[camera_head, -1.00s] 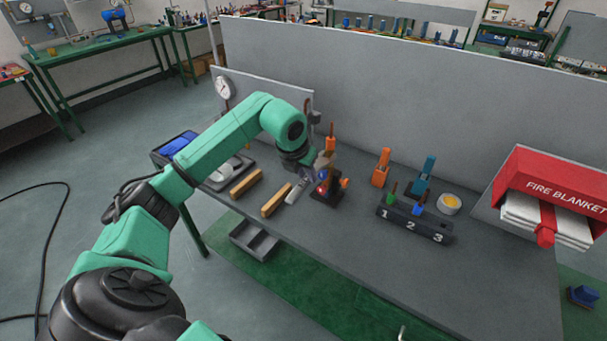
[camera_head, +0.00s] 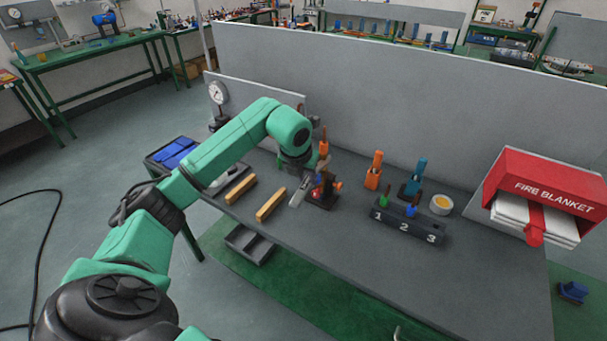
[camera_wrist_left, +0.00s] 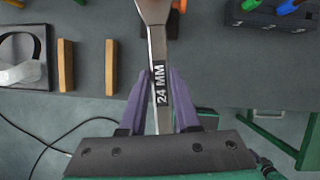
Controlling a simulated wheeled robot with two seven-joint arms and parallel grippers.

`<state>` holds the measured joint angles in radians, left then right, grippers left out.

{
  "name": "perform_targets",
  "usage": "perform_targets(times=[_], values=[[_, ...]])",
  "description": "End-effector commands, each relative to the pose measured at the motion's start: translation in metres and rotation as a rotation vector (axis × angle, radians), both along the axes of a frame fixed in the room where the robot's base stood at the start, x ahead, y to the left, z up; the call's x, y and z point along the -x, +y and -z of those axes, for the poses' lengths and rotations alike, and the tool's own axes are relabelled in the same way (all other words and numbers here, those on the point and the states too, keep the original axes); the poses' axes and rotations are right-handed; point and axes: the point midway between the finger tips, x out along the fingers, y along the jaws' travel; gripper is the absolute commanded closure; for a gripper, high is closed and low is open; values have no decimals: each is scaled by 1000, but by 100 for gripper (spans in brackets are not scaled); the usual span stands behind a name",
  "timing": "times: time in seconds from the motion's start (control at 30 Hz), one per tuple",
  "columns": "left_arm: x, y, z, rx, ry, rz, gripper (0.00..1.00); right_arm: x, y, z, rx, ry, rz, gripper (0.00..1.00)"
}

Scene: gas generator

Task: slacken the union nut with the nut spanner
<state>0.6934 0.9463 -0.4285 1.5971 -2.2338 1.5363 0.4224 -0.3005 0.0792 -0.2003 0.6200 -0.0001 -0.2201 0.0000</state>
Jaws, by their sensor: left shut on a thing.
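My left gripper (camera_head: 303,176) is shut on the nut spanner (camera_wrist_left: 157,55), a flat silver bar marked 24 MM, held between two purple fingers in the left wrist view (camera_wrist_left: 160,100). The spanner's far end runs out of the top of that view. In the head view the gripper is beside a small fitting on a dark base (camera_head: 322,201), with red, blue and orange parts. The union nut cannot be made out clearly there; the gripper and spanner partly cover the fitting. Whether the spanner sits on the nut cannot be told. My right gripper is not in view.
Two wooden bars (camera_head: 270,205) lie left of the fitting. Orange (camera_head: 373,172) and blue (camera_head: 414,178) stands, a numbered black block (camera_head: 405,227) and a yellow-filled dish (camera_head: 441,205) are to the right. A grey panel (camera_head: 400,100) closes the back. The bench front is clear.

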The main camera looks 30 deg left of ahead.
Motion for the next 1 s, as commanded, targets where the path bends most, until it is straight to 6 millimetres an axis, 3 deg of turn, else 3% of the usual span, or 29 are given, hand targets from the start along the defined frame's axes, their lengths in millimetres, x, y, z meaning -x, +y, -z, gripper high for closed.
perform_targets(times=[1.0], values=[[-10,-32,0,1,-1,-264,100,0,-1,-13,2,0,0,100]])
